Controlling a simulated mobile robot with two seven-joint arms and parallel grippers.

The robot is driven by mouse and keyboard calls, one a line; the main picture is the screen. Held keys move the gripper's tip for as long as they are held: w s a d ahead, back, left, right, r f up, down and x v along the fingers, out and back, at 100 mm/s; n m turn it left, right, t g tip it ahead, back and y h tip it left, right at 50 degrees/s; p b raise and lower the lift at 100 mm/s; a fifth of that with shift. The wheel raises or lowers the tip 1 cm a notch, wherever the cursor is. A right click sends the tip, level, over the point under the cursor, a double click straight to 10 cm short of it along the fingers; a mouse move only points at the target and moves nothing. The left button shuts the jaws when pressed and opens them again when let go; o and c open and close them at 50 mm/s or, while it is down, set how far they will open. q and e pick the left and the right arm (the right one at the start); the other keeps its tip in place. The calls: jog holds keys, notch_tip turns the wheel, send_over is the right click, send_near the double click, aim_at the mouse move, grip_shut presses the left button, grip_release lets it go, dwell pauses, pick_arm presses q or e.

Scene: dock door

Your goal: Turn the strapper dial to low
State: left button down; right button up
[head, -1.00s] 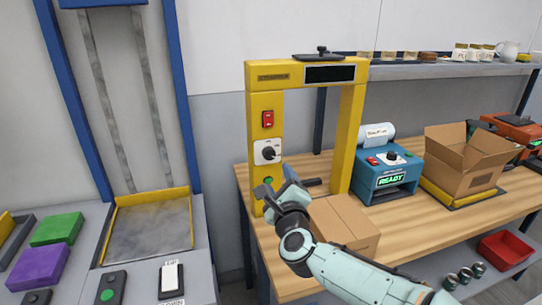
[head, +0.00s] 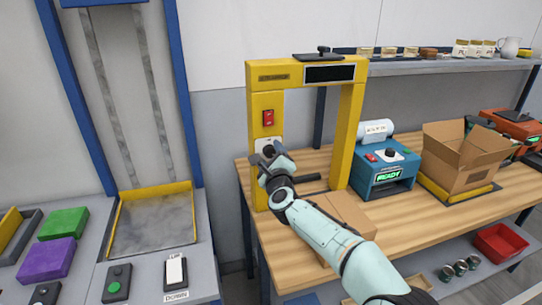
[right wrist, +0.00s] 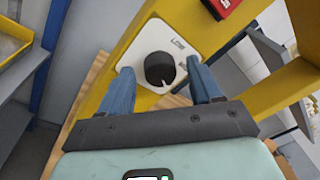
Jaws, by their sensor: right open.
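The yellow strapper (head: 352,120) stands as an arch on the wooden bench. Its black dial (right wrist: 160,69) sits on a white plate (right wrist: 178,34) on the left post, with a small label at the plate's upper part. A pale mark shows near the dial's lower edge in the right wrist view. My left gripper is not in view.
A red switch (head: 268,117) is just above the plate. A closed cardboard box (head: 345,208) lies behind my right arm. A blue machine reading READY (head: 395,177) and an open carton (head: 462,158) stand to the right on the bench (head: 440,212).

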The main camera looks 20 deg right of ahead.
jog(key=c, duration=1)
jog(key=shift+c, duration=0.2)
